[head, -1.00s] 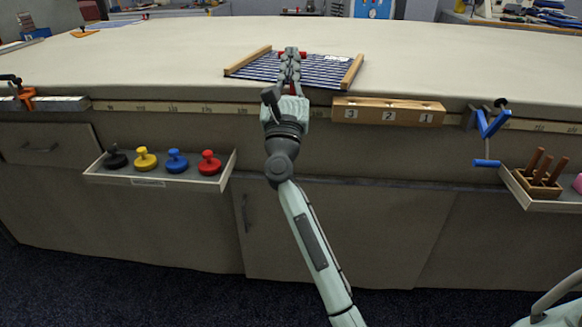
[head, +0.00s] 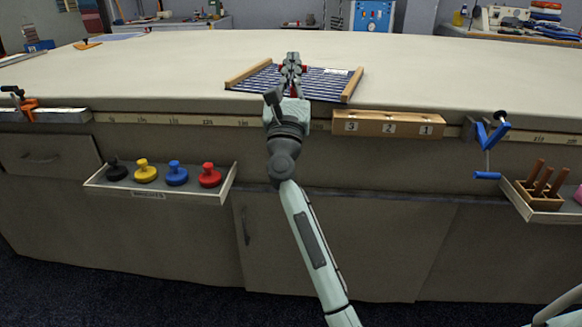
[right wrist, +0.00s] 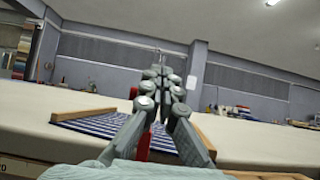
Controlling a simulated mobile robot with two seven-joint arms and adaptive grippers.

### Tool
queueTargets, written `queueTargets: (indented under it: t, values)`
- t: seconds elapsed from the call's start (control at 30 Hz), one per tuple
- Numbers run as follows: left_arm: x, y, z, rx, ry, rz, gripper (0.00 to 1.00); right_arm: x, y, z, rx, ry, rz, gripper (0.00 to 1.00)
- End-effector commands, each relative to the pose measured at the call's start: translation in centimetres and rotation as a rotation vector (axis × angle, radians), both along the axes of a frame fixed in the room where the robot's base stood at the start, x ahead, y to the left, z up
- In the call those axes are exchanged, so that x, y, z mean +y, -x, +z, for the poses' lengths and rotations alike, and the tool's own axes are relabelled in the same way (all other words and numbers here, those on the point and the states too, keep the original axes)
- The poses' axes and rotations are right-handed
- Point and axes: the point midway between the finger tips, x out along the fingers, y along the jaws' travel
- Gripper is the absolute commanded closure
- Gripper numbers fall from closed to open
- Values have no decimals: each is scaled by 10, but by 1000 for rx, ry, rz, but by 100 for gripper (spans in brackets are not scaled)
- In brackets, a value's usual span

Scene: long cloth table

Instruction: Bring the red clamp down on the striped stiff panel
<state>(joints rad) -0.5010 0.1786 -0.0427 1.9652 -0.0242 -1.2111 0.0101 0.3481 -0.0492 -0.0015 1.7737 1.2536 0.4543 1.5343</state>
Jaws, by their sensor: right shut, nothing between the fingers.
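The striped stiff panel (head: 325,84), blue and white, lies flat near the table's front edge between two wooden bars; it also shows in the right wrist view (right wrist: 103,124). My right gripper (head: 291,57) is over its middle, fingers shut and empty, pointing away from me. Red parts of the clamp (head: 304,68) show beside the fingers; most of it is hidden behind them. In the right wrist view red shows below the fingers (right wrist: 143,148) and to their left. I cannot tell whether the clamp touches the panel. My left gripper is out of view.
A wooden block numbered 3, 2, 1 (head: 388,124) sits on the front edge, right of my arm. A blue crank (head: 490,140) is farther right. A tray (head: 160,196) with coloured knobs juts out at front left. The tabletop behind the panel is clear.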

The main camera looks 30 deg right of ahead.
Motion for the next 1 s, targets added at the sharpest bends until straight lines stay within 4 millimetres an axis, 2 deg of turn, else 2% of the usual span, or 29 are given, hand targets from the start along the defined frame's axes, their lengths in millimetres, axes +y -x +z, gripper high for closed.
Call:
queueTargets:
  t: [0.17,0.6,0.9,1.0]
  values:
    - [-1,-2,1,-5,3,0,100,9,13,-13,4,1,2,100]
    - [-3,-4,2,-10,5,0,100,45,73,-60,2,1,1,100]
    - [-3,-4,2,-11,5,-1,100,52,84,-68,2,4,1,100]
    - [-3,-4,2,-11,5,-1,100,61,81,-75,52,91,1,100]
